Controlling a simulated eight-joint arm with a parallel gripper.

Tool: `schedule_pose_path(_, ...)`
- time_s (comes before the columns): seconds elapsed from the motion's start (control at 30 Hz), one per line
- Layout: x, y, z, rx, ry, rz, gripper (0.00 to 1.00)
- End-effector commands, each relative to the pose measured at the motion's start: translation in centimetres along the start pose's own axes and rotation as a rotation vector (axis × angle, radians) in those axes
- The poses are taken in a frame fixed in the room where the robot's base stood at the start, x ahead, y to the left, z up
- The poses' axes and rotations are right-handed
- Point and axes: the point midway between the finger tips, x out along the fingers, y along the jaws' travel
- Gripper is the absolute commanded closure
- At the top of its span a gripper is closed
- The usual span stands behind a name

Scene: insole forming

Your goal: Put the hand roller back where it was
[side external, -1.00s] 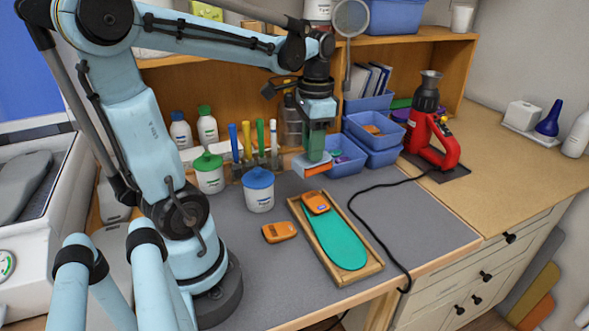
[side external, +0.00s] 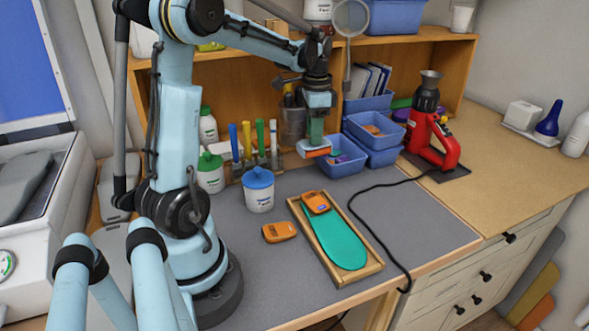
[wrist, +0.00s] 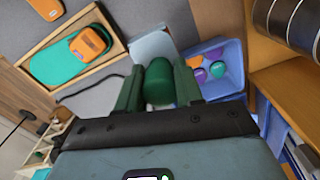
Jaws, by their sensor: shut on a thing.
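The hand roller (side external: 314,149) hangs below my gripper (side external: 316,131), with an orange side and a pale block-like end. In the wrist view my gripper (wrist: 158,85) is shut on its green handle (wrist: 158,82), and the pale part (wrist: 151,44) shows beyond the fingers. It is at the back of the grey mat, just left of the front blue bin (side external: 345,165). I cannot tell whether it touches the mat or bin.
A wooden tray (side external: 360,235) holds a teal insole (side external: 338,241) and an orange device (side external: 316,202). Another orange device (side external: 279,232) lies on the mat. A blue-lidded jar (side external: 258,190) and upright coloured tools (side external: 259,142) stand left. A black cable (side external: 363,190) crosses the mat.

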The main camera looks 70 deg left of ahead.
Motion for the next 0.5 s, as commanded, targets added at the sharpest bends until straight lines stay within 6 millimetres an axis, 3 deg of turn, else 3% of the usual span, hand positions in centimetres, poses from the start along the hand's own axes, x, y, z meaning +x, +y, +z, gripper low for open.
schedule_pose_path(0.23, 3.0, -4.4, 2.2, -0.005, 0.0, 0.0, 1.0)
schedule_pose_path(0.5, 4.3, -6.2, 3.1, 0.0, 0.0, 0.0, 1.0)
